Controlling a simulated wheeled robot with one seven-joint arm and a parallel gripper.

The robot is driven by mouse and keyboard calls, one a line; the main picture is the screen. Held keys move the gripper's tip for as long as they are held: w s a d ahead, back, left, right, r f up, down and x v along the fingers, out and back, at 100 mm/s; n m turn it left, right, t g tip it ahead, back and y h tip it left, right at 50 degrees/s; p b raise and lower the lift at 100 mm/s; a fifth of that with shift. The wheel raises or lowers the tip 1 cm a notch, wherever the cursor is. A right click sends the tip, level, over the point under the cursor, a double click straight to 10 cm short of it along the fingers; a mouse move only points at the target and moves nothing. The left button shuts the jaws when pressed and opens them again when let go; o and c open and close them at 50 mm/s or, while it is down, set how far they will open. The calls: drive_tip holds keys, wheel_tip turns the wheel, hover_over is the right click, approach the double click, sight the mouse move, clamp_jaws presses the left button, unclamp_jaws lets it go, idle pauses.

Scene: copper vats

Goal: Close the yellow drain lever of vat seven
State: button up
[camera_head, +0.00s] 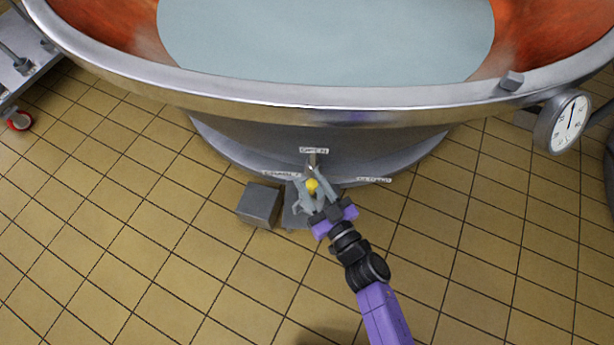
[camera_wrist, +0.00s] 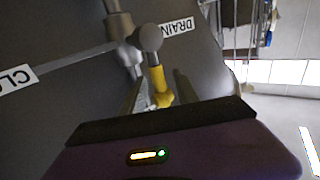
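The yellow drain lever (camera_head: 312,186) is at the foot of the big copper vat, on a metal valve. In the wrist view the lever (camera_wrist: 159,82) hangs from a round grey knob beside a metal pipe. My gripper (camera_head: 309,178) reaches down to it with its fingers apart. In the wrist view my gripper (camera_wrist: 160,88) has one finger on each side of the lever, with a gap visible on the right. Contact on the left side is unclear. An OPEN label (camera_head: 314,150) is above the lever.
The vat's steel rim (camera_head: 270,92) overhangs the valve area. A grey box (camera_head: 259,204) stands on the floor just left of the valve. A round dial gauge (camera_head: 568,122) sticks out at the right. A wheeled cart (camera_head: 22,70) is at far left. The tiled floor in front is mostly clear.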

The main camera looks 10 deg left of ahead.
drive_tip(key=shift+x, duration=1.1)
clamp_jaws()
idle(0.7)
